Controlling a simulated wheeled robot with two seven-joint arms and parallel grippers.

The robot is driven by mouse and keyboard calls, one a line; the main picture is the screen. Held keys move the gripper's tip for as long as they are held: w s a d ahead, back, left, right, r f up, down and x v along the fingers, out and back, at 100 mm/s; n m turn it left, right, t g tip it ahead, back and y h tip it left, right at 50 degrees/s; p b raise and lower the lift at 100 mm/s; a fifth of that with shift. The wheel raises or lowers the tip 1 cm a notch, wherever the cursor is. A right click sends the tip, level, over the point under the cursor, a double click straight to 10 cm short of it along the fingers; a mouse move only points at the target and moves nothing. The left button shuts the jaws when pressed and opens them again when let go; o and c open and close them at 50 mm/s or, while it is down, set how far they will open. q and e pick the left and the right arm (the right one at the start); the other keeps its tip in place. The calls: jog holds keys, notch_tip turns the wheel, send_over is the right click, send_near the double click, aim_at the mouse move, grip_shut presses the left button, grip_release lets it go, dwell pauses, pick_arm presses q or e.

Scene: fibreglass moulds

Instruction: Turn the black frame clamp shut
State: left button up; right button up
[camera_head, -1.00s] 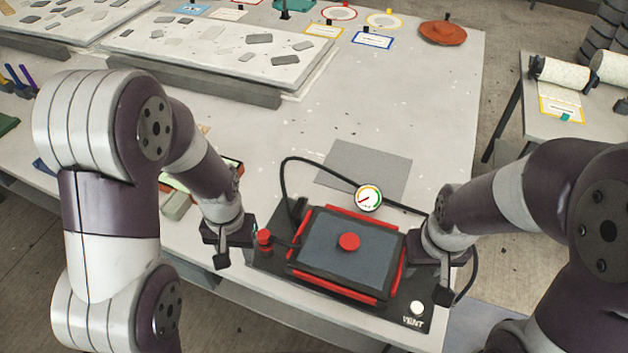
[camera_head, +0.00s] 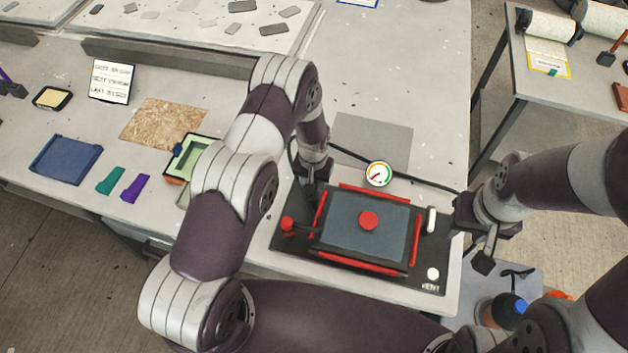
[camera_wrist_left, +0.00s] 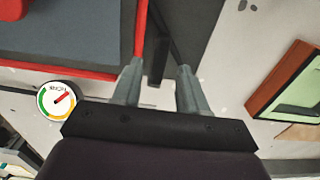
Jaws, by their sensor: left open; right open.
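A dark panel in a red frame (camera_head: 402,267) lies on a black base (camera_head: 285,250) with a red knob (camera_head: 368,220) at its middle. My left gripper (camera_head: 314,190) is low at the back left corner of the frame and covers that corner. In the left wrist view, my left gripper (camera_wrist_left: 159,70) is open beside the red frame (camera_wrist_left: 139,45). A dark bar, probably the black frame clamp (camera_wrist_left: 157,58), shows between its fingers; contact cannot be told. My right gripper (camera_head: 475,238) is open and empty, right of the base.
A gauge (camera_head: 378,174) stands behind the frame, with a black hose nearby. A red knob (camera_head: 287,224) is at the base's left, a white handle (camera_head: 431,220) and a white vent button (camera_head: 433,273) at its right. A green-lined tray (camera_head: 192,155) stands left of my left arm.

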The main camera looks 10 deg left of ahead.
pick_arm(q)
jog(key=shift+f, duration=0.9)
jog(key=shift+s+d+f, duration=0.1)
jog(key=shift+f, duration=0.05)
grip_shut()
